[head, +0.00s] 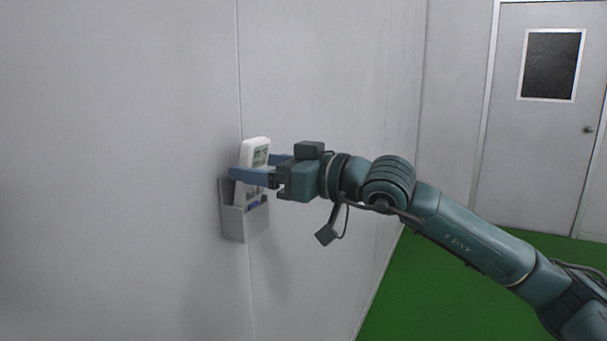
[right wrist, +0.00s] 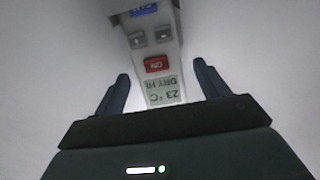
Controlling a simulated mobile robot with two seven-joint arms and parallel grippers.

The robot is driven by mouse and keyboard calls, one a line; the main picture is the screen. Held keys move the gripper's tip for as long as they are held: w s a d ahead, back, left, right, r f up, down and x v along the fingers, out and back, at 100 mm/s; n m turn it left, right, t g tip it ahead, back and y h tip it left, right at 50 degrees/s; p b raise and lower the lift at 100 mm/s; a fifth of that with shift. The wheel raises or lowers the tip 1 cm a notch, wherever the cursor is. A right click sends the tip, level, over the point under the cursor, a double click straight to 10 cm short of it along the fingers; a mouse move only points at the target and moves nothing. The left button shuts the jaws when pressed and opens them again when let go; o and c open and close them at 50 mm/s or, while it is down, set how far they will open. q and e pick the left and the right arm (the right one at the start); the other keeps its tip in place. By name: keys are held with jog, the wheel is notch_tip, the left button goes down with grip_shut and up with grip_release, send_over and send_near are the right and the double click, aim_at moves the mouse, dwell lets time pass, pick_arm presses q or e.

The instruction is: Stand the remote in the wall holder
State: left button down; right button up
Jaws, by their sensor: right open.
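The white remote (head: 255,153) stands nearly upright in the grey wall holder (head: 231,222), its lower part inside and its upper part with the display above the rim. My right gripper (head: 250,168) is open, with its blue fingers on either side of the remote. In the right wrist view the remote (right wrist: 157,60) shows its display, a red button and grey buttons. It lies between the two spread fingers (right wrist: 162,88), with a gap on each side. My left gripper is not in view.
The holder is fixed to a pale panelled wall (head: 120,150). A grey door (head: 552,130) with a dark window stands at the far right. The green floor (head: 440,290) is clear where it shows.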

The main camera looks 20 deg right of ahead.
pick_arm(q)
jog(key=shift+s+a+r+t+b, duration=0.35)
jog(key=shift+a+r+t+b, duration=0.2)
jog(key=shift+b, duration=0.65)
pick_arm(e)
jog(key=v, duration=1.1)
jog(key=shift+s, duration=0.15)
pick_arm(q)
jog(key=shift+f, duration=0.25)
pick_arm(e)
jog(key=shift+d, duration=0.1)
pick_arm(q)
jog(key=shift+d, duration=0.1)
pick_arm(e)
jog(key=shift+d, duration=0.1)
